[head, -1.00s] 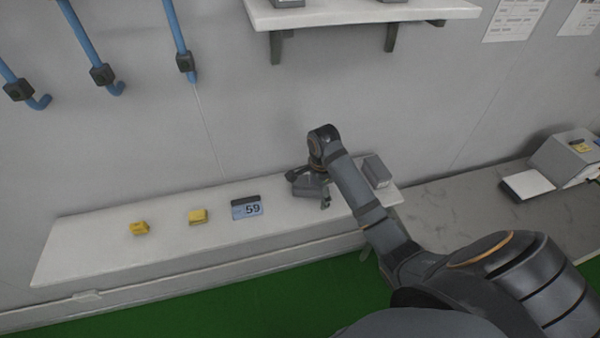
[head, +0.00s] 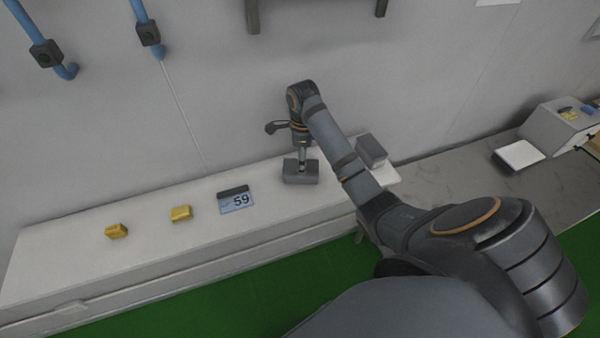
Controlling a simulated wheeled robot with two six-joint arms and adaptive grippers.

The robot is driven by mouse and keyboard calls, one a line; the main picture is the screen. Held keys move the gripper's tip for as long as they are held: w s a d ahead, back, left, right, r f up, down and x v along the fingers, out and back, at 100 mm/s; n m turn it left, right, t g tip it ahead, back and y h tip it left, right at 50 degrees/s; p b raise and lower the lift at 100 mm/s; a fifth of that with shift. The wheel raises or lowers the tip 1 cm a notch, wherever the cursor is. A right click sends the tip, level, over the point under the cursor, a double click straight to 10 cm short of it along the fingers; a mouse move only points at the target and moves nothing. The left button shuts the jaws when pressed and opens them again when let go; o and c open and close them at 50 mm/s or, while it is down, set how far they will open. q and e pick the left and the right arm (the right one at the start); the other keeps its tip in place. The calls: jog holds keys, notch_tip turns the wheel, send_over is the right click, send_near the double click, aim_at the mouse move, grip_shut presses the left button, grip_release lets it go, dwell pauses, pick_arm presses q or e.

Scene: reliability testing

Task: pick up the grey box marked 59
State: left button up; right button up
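A small sign marked 59 (head: 237,203), with a pale blue face and dark top edge, stands on the white shelf (head: 150,254). A plain grey box (head: 298,178) sits to its right; no number is readable on it. My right gripper (head: 302,164) points down over this box, its fingers at or just above the top. The fingers overlap in this view, so their opening and any hold cannot be told. Another grey box (head: 371,150) stands further right, behind my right forearm. My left gripper is out of view.
Two yellow blocks (head: 181,213) (head: 117,231) lie on the shelf left of the sign. A grey wall rises close behind. A grey counter (head: 440,185) with a device (head: 560,130) and white pad (head: 518,155) is at right. Blue pipes (head: 145,30) hang upper left.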

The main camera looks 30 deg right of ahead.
jog(key=f+b, duration=0.4)
jog(key=f, duration=0.1)
jog(key=shift+s+a, duration=0.3)
jog(key=shift+a, duration=0.1)
jog(key=shift+w+r, duration=0.1)
jog(key=shift+w, duration=0.1)
jog(key=shift+c, duration=0.4)
jog(key=shift+s+r, duration=0.1)
jog(key=shift+s, duration=0.05)
jog(key=c, duration=1.5)
jog(key=shift+c, duration=0.4)
jog(key=shift+r, duration=0.1)
